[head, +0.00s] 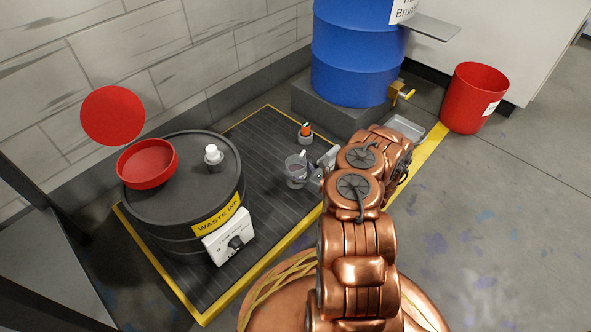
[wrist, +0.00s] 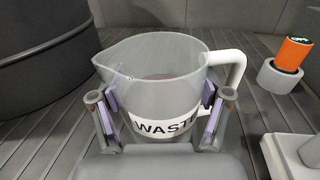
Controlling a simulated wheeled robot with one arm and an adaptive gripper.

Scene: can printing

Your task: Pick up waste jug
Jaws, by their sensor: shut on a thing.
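The waste jug (wrist: 155,85) is a clear jug with a pouring lip at left, a white handle at right and a white band with the dark letters "WASTE". My gripper (wrist: 160,118) has a finger on each side of the jug and is shut on its body. In the head view the jug (head: 296,170) is upright on the dark ribbed mat, with my gripper (head: 316,177) at its right. Dark liquid seems to show inside. I cannot tell whether its base touches the mat.
A black waste ink drum (head: 165,205) with an open red funnel (head: 147,163) stands left. An orange-topped item sits in a grey holder (head: 305,138) behind the jug. A blue barrel (head: 350,55) with a tap stands behind; a red bin (head: 473,97) is at right. Right floor is clear.

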